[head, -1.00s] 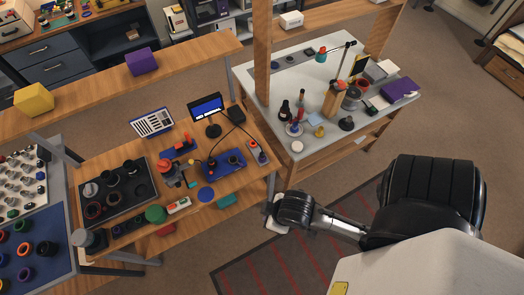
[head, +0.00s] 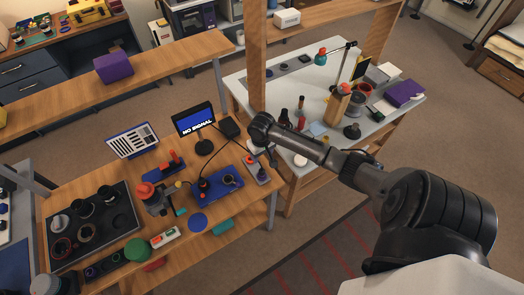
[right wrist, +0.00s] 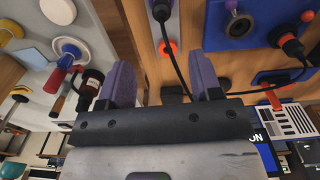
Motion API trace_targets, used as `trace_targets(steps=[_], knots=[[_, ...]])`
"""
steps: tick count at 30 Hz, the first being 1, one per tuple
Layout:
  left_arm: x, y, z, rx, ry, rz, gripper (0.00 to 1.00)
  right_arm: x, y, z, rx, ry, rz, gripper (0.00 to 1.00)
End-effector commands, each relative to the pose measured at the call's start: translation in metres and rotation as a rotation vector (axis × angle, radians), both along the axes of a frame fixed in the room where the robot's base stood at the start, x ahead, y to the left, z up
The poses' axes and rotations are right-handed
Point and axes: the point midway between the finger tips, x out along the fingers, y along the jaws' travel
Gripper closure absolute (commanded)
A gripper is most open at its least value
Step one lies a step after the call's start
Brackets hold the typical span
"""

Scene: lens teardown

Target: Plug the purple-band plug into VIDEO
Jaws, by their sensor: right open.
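My right gripper (head: 255,146) is over the right end of the wooden desk, its fingertips hard to make out in the head view. In the right wrist view its two purple-grey fingers (right wrist: 160,82) are apart. A black plug (right wrist: 160,10) with a thin cable lies beyond them, with the cable running down between the fingers in the picture. No finger visibly touches it. A second black plug (right wrist: 290,46) stands on the blue board (right wrist: 262,14); the board is also in the head view (head: 238,196). I cannot make out a purple band or a VIDEO label. My left gripper is out of view.
A monitor (head: 195,119) reading "NO SIGNAL" stands behind the blue board. A black tray (head: 122,226) with several round parts is at left. A grey strip (head: 251,163) with an orange button lies near the desk's right edge. A white table (head: 240,88) stands behind.

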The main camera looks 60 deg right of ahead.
Motion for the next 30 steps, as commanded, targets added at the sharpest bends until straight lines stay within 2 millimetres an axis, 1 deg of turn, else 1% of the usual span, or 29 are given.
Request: trace_targets(steps=[3, 6, 11, 14, 24, 30], knots=[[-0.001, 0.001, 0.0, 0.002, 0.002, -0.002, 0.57, -0.001, 0.002, 0.001, 0.009, 0.003, -0.083, 0.42], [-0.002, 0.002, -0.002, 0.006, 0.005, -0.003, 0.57, -0.001, 0.003, -0.001, 0.009, 0.004, -0.124, 0.42], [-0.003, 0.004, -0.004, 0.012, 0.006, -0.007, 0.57, -0.001, 0.003, -0.015, 0.01, 0.004, -0.142, 0.42], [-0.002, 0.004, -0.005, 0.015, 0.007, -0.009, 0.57, -0.001, 0.003, -0.03, 0.008, 0.005, -0.141, 0.42], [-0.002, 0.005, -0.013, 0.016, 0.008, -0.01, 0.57, -0.001, 0.003, -0.091, 0.006, 0.004, -0.14, 0.42], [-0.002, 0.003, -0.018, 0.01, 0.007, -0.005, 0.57, -0.001, 0.003, -0.117, 0.006, 0.004, -0.139, 0.42]])
